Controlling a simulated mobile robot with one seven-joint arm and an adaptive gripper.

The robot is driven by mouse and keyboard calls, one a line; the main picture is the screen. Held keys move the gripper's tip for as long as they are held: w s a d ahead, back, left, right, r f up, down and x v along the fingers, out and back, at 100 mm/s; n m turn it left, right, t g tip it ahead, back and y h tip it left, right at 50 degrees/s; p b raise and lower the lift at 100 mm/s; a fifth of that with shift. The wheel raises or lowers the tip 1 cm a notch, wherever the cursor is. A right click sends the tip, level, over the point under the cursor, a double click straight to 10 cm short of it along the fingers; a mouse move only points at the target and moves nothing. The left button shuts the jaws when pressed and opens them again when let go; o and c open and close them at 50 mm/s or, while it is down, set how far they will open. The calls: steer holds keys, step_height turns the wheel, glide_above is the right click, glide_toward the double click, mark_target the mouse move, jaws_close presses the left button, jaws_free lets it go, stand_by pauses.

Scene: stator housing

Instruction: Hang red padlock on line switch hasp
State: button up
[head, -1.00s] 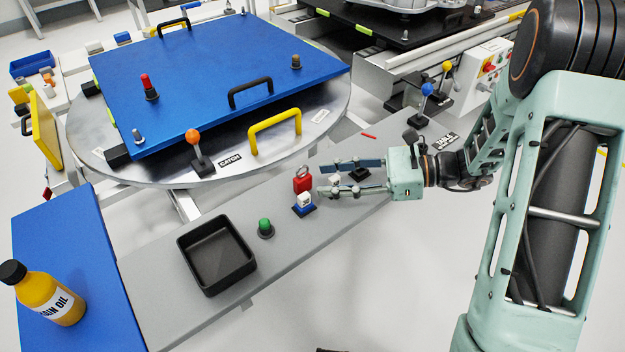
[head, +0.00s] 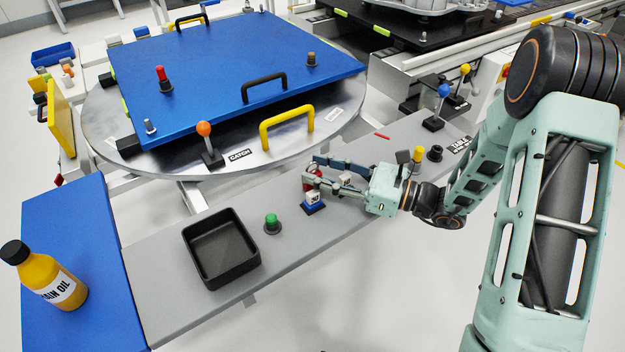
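The red padlock (head: 309,180) is mostly hidden by my gripper's fingers near the middle of the grey bench. A white control box (head: 485,93) stands at the upper right, with a bit of red and yellow switch (head: 505,68) showing. My arm covers much of it, and no hasp can be made out.
A black tray (head: 195,262) and a green button (head: 272,223) are left of my gripper. Yellow (head: 417,155) and black knobs (head: 435,153) stand close to my wrist. Blue-balled (head: 443,91) and yellow-balled levers (head: 464,70) stand before the control box.

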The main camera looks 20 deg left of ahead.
steer(key=shift+w+a, duration=0.15)
steer(key=shift+a, duration=1.25)
steer(key=shift+c, duration=0.4)
jaws_close()
